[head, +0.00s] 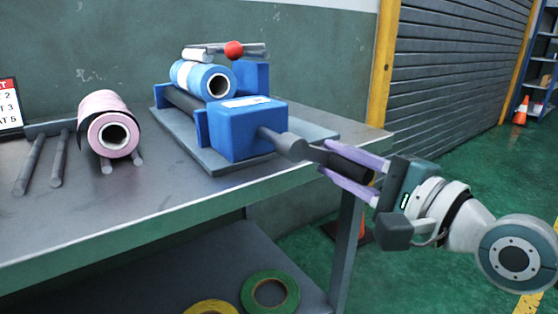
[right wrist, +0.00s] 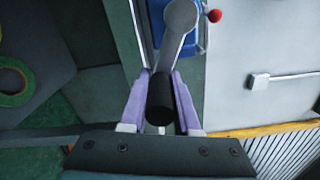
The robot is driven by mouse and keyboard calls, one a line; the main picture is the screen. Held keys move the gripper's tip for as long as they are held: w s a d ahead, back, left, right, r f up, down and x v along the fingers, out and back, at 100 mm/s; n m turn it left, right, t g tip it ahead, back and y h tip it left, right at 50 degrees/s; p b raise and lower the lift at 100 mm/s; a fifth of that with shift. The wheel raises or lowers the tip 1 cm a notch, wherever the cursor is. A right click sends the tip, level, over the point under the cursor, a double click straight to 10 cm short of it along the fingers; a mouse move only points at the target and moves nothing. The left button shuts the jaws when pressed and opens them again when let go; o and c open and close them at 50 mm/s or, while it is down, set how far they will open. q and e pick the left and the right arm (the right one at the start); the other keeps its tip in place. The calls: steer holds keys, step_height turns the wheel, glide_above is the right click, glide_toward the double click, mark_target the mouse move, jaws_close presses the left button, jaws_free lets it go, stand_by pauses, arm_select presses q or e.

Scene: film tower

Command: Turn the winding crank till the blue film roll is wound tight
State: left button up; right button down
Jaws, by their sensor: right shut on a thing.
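The blue winder (head: 238,128) stands on a grey base plate on the table. The blue film roll (head: 188,76) lies across it, with a pale band around it. The winding crank (head: 285,143) sticks out from the blue housing towards the right and ends in a black handle (head: 346,170). My right gripper (head: 345,172) is shut on the black handle, its purple fingers on either side of it. The right wrist view also shows the crank arm (right wrist: 180,30) and the handle (right wrist: 160,97) between the fingers. My left gripper is not in view.
A pink roll (head: 107,125) lies on dark rods at the left of the table (head: 170,222). A lever with a red ball (head: 233,49) sits above the blue roll. Green tape (head: 270,280) and yellow tape lie on the lower shelf. An orange cone (head: 521,111) stands far right.

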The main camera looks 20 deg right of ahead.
mark_target(366, 181)
steer(key=shift+a+f+m, duration=0.1)
steer(key=shift+f+m, duration=0.2)
steer(key=shift+m, duration=0.1)
steer(key=c, duration=0.7)
jaws_free()
steer(key=shift+o, duration=0.2)
steer(key=shift+s, duration=0.1)
steer(key=p+v, duration=0.1)
steer(key=v, duration=0.9)
steer(key=shift+r, duration=0.1)
